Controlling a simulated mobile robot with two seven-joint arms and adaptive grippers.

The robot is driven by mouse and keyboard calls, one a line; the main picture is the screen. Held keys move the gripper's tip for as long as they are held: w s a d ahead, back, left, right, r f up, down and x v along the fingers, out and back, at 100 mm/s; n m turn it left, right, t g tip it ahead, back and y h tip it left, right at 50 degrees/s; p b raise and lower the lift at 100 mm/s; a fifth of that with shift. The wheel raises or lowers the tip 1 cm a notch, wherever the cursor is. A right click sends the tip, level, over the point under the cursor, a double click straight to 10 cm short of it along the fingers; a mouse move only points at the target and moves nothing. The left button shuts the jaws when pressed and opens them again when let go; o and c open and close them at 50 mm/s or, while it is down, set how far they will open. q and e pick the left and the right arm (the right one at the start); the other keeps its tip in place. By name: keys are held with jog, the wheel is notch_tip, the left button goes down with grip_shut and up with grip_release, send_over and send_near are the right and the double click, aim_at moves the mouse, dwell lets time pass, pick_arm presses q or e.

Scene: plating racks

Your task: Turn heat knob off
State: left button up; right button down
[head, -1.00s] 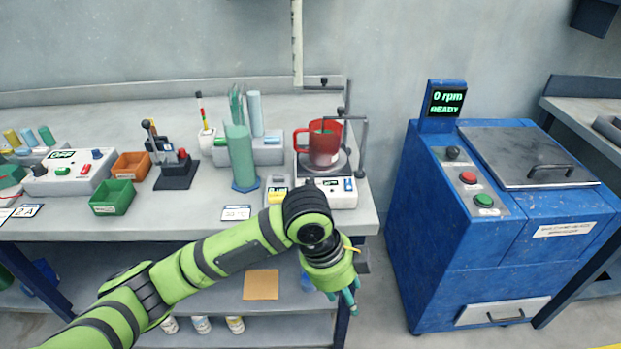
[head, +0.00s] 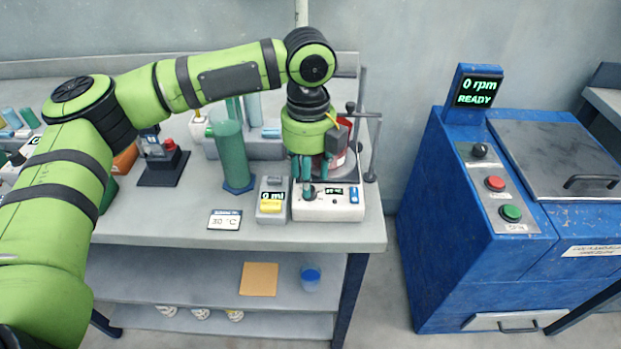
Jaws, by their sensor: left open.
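The hot plate (head: 330,209) is a white unit at the right end of the bench, with a small display, a dark knob (head: 308,191) at its front left and a blue switch (head: 354,194) at its right. A red beaker (head: 345,148) stands on its plate, mostly hidden behind my gripper. My left gripper (head: 308,177) points down over the front left of the hot plate, its teal fingers open, right above the knob. I cannot tell whether the fingers touch the knob. My right gripper is not in view.
A yellow and grey meter (head: 271,201) stands just left of the hot plate. A tall green cylinder (head: 232,158) and a 30 °C card (head: 225,219) are further left. A metal stand (head: 372,140) rises at the right. A blue machine (head: 480,220) stands across a gap.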

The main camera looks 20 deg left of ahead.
pick_arm(q)
jog(key=f, duration=0.2)
jog(key=shift+w+f, duration=0.2)
jog(key=shift+f, duration=0.5)
jog(key=c, duration=0.9)
grip_shut()
jog(key=shift+p, duration=0.3)
jog(key=n+p, duration=0.2)
jog(key=p, duration=0.2)
jog(key=n+p, duration=0.2)
jog(key=p, duration=0.2)
jog(key=shift+r+p, duration=0.35)
jog(key=shift+r, duration=0.05)
jog(key=n+p, duration=0.8)
jog(key=p, duration=0.2)
jog(key=shift+f+p, duration=0.15)
jog(key=shift+p, duration=0.25)
jog(key=shift+f+n+p, duration=0.2)
jog(key=shift+n+p, duration=1.4)
jog(key=shift+n, duration=0.4)
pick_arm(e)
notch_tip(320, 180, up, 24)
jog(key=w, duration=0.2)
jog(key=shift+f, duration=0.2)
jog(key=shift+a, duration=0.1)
